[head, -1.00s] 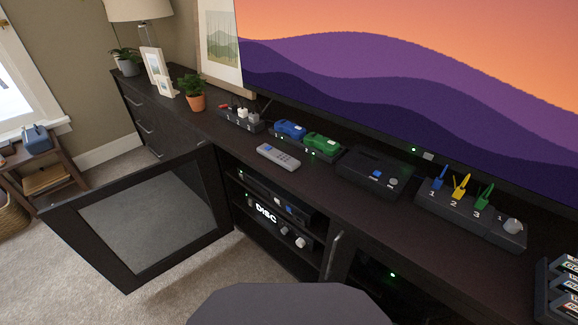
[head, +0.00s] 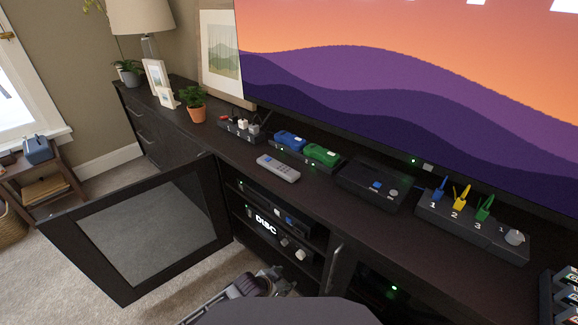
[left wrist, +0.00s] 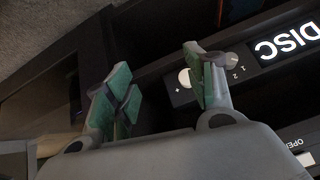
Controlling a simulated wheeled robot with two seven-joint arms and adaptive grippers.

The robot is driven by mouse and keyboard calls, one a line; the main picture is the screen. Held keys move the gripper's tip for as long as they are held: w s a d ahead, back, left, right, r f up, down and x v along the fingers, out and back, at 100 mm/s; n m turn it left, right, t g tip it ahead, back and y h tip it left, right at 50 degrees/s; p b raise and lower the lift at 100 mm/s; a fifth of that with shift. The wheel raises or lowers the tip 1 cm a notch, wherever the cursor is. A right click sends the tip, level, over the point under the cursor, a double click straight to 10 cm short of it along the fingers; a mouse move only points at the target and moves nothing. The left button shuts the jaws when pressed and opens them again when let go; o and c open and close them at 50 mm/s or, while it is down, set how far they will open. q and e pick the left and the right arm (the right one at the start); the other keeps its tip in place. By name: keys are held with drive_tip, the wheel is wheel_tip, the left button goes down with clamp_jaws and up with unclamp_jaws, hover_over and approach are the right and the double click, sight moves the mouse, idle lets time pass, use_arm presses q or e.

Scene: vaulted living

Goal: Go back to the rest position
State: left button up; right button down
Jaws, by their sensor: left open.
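My left gripper (head: 268,283) shows at the bottom of the head view, in front of the open media cabinet and to the right of its open door. In the left wrist view its two green-padded fingers (left wrist: 162,90) stand apart with nothing between them. Beyond them is the black disc player (left wrist: 265,55) with its DISC label and knobs. The same disc player (head: 268,226) sits on a cabinet shelf in the head view. I cannot tell whether the fingers touch anything. My right gripper is in neither view.
The dark cabinet door (head: 140,232) stands open at left. On the cabinet top are a grey remote (head: 278,168), blue and green devices in a dock (head: 306,152), a black box (head: 376,185), a switch unit with coloured plugs (head: 472,224) and a potted plant (head: 196,105). Carpet lies below.

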use_arm(q)
drive_tip(key=s+a+r+n+t, duration=0.1)
drive_tip(key=a+r+n, duration=0.15)
drive_tip(key=r, duration=0.65)
drive_tip(key=s+a+r+n+t, duration=0.15)
drive_tip(key=a+r, duration=0.25)
drive_tip(key=r, duration=0.5)
drive_tip(key=s+a+f+n+g, duration=0.1)
drive_tip(key=s+a+f+n, duration=0.1)
drive_tip(key=s+f, duration=0.3)
drive_tip(key=s+a+f+n+g+y+p, duration=0.1)
drive_tip(key=s+f, duration=0.4)
drive_tip(key=s, duration=0.5)
drive_tip(key=shift+a+f+n+g+y, duration=0.3)
drive_tip(key=shift+a+f+n+g, duration=0.1)
drive_tip(key=shift+a+g, duration=0.45)
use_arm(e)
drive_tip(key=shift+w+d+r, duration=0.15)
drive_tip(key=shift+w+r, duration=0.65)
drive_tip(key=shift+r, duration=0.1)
use_arm(q)
drive_tip(key=shift+a+f+p, duration=0.1)
drive_tip(key=shift+f+p, duration=0.05)
drive_tip(key=shift+p, duration=0.4)
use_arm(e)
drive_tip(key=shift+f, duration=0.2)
